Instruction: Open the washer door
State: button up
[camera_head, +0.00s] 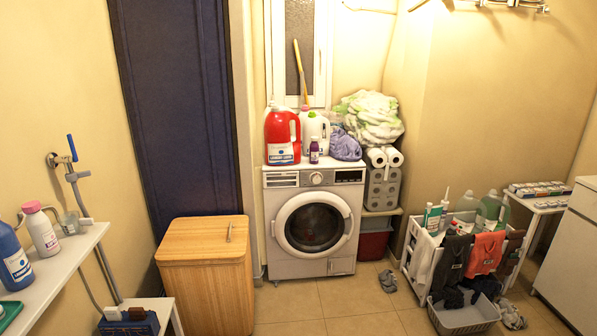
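The washer (274,196) is a white front-loader against the back wall, near the middle of the head camera view. Its round washer door (339,203) has a wide white rim and dark glass. The door looks closed, lying flat against the front. A control panel with a round knob (316,178) runs along the top of the front. I cannot make out a door handle clearly. My gripper is not in view.
Detergent bottles (282,137) and cloth stand on the washer. A wooden hamper (205,270) is close on its left. A red bin (373,242), slippers (387,280) and a laundry cart (425,262) are on its right. Tiled floor (330,300) in front is clear.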

aim_at(281, 226)
jog(key=i, duration=1.95)
jog(key=u, duration=4.3)
jog(key=i, duration=0.1)
jog(key=z, duration=3.1)
jog(key=i, duration=0.6)
jog(key=u, duration=0.05)
